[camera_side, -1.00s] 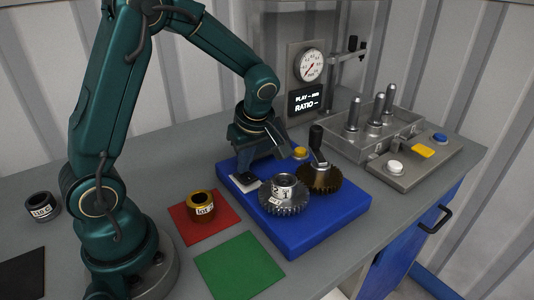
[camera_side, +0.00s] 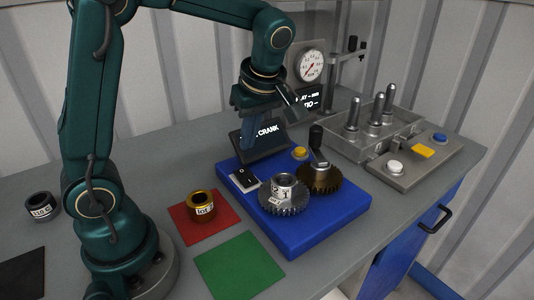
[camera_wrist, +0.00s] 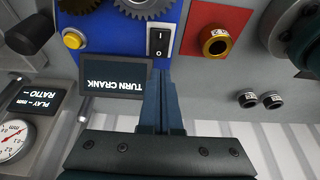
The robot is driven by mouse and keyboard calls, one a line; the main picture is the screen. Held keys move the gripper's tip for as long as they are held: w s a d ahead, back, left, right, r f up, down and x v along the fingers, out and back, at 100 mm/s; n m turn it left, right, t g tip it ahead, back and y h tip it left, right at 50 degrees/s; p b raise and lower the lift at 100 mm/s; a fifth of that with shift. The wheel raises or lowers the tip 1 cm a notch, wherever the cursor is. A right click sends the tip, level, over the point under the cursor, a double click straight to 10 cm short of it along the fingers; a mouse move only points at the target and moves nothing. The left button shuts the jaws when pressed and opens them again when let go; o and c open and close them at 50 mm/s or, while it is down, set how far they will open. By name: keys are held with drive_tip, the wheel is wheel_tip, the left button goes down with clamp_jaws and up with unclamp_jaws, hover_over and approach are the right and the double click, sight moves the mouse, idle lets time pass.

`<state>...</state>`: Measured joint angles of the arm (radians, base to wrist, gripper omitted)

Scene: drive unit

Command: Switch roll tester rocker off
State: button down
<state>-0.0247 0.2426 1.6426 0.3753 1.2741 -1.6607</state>
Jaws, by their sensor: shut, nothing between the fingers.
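The rocker switch (camera_side: 243,179) is black on a white plate at the back left of the blue roll tester base (camera_side: 320,222). In the wrist view the rocker (camera_wrist: 158,39) shows "I" and "O" marks; I cannot tell which side is pressed. My gripper (camera_side: 247,142) is shut and empty, raised above and behind the switch, apart from it. In the wrist view the fingertips (camera_wrist: 160,75) point towards the switch. A dark display (camera_side: 262,137) behind the base reads "TURN CRANK" in the wrist view (camera_wrist: 115,79).
Two gears (camera_side: 284,195) and a black-handled crank (camera_side: 317,137) stand on the base, near a yellow button (camera_side: 300,153). A brass ring (camera_side: 202,206) sits on a red mat (camera_side: 187,226). A pin tray (camera_side: 345,142) is at right. The green mat (camera_side: 240,266) is empty.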

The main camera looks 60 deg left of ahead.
drive_tip(key=v, duration=0.5)
drive_tip(key=shift+r, duration=0.3)
drive_tip(key=shift+w+a+r, duration=0.2)
drive_tip(key=shift+r, duration=0.15)
approach(242, 171)
drive_tip(key=x, duration=0.5)
drive_tip(key=shift+a+r, duration=0.1)
drive_tip(key=shift+a, duration=0.05)
drive_tip(key=shift+a+f, duration=0.15)
drive_tip(key=shift+f, duration=0.55)
